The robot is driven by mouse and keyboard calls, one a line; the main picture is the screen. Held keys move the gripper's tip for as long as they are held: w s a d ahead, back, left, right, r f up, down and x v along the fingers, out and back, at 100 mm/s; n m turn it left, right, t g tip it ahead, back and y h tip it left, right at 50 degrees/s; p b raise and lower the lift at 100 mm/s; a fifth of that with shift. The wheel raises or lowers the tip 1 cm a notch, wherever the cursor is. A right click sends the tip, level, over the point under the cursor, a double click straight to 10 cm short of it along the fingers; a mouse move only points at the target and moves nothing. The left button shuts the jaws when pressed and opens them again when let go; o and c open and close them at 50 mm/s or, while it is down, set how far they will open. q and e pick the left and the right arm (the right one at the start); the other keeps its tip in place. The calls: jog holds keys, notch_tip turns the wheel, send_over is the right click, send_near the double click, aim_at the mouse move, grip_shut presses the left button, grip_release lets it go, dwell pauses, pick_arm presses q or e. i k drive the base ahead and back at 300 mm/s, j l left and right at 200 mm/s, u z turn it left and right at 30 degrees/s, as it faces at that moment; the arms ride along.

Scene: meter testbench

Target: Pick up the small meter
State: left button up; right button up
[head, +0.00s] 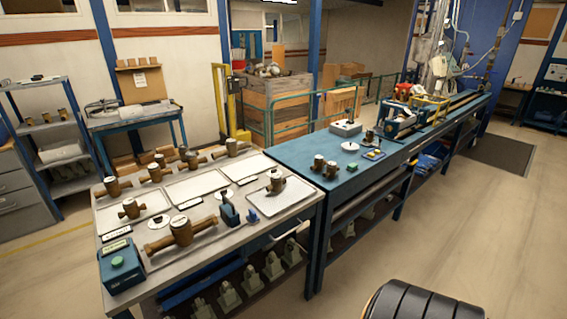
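Several brass meters with pale caps stand on the near grey-topped bench (222,237). A large meter (181,234) with long pipe ends lies near the front edge. A small meter (276,184) sits on a white tray (258,203) at the bench's right end. Another small meter (130,209) stands on a white mat at the left. More meters, such as one at the back (233,149), line the rear edge. I cannot tell which small one the task names. Neither of my grippers is in view.
A blue box with a green button (119,265) is at the bench's front left corner. A blue stand (229,212) is near its right front. A blue bench (290,152) with two more meters adjoins at right.

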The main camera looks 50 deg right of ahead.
aim_at(278, 182)
jog(key=z, duration=1.55)
jog(key=i+l, duration=0.1)
jog(key=i, duration=0.5)
jog(key=i+u, duration=0.15)
jog(key=i, duration=0.5)
jog(key=i+l, duration=0.2)
jog(key=i, duration=0.4)
jog(key=u, duration=0.05)
